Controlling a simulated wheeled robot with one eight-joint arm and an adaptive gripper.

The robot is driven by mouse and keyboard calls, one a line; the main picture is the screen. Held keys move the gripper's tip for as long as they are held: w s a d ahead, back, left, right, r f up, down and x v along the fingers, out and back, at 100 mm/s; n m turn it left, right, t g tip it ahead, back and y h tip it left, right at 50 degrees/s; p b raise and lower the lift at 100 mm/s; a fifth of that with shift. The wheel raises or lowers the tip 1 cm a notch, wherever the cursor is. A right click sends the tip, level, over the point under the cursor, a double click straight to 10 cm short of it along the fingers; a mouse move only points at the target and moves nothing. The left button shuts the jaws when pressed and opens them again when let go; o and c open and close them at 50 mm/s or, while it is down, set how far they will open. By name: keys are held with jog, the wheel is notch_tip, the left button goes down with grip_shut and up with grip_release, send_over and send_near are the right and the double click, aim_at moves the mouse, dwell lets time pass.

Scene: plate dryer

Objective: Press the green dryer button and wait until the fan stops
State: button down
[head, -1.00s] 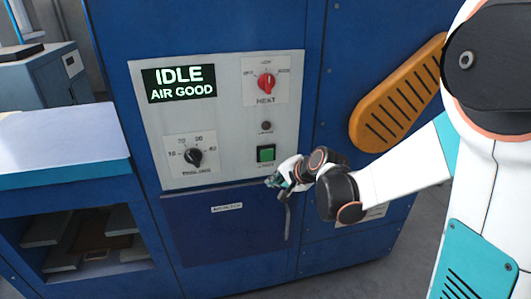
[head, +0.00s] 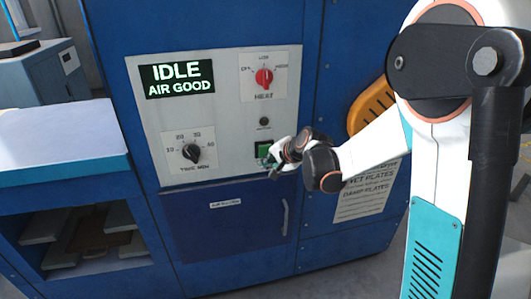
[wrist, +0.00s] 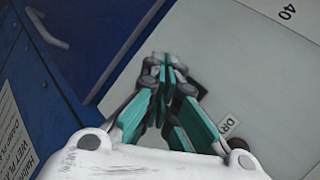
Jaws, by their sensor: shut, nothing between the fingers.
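The green button (head: 263,149) sits in a black square housing at the lower right of the pale control panel (head: 222,123). My gripper (head: 268,168) is shut and empty, just below and in front of the button, partly covering its housing. I cannot tell whether it touches. In the wrist view the shut teal fingers (wrist: 165,75) point at the panel, with part of a dark housing (wrist: 193,84) behind them; the green button face is hidden there. The display (head: 178,79) reads "IDLE AIR GOOD".
A red heat knob (head: 264,78) and a black time knob (head: 191,152) are on the panel. A small dark round fitting (head: 264,121) sits above the button. Below is a blue door with a handle (head: 285,217). An orange vented cover (head: 372,104) is right, a blue-edged table (head: 62,145) left.

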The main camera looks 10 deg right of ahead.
aim_at(265, 155)
jog(key=shift+w, duration=0.85)
jog(key=shift+w, duration=0.1)
dwell(0.8)
jog(key=shift+w, duration=0.3)
jog(key=shift+w, duration=0.5)
dwell(0.8)
jog(key=shift+s, duration=0.9)
jog(key=shift+s, duration=0.1)
jog(key=shift+s, duration=2.4)
